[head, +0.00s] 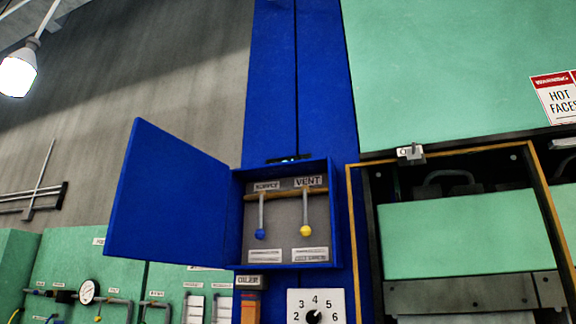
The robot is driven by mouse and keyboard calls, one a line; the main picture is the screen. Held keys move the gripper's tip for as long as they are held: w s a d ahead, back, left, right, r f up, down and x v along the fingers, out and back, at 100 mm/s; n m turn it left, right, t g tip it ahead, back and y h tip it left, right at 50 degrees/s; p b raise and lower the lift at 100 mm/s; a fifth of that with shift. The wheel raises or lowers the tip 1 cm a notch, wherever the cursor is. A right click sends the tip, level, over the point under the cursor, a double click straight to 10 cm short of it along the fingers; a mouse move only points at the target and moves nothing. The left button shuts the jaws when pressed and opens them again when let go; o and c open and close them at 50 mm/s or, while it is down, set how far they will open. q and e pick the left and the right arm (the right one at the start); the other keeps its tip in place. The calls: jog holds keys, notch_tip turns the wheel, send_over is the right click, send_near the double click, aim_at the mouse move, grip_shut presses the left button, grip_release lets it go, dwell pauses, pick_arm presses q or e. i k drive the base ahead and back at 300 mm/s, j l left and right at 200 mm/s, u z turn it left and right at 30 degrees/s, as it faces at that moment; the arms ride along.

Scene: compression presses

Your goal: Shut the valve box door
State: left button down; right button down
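The blue valve box (333,215) is mounted on a blue column in the middle of the head view. Its blue door (165,195) stands wide open, swung out to the left from the box's left edge. Inside are a supply lever (261,215) with a blue knob and a vent lever (305,210) with a yellow knob, both hanging down from a brownish pipe. Neither of my grippers is in view.
Below the box are an "OILER" label (249,281) and a white numbered dial (316,308). To the right is a green press with a yellow-edged frame (359,240). Green panels with a gauge (88,292) and pipes stand at lower left.

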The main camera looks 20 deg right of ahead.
aim_at(169, 207)
jog(key=i+j+z, duration=0.1)
jog(key=z, duration=0.35)
jog(key=j+z, duration=0.15)
jog(key=z, duration=0.3)
jog(key=i+j+z, duration=0.1)
jog(key=z, duration=0.35)
jog(key=j+z, duration=0.15)
jog(key=j, duration=0.4)
jog(key=j+z, duration=0.15)
jog(key=j, duration=0.35)
jog(key=j+z, duration=0.15)
jog(key=j, duration=0.4)
jog(key=k+j+z, duration=0.2)
jog(key=j, duration=0.35)
jog(key=j+z, duration=0.15)
jog(key=j, duration=0.35)
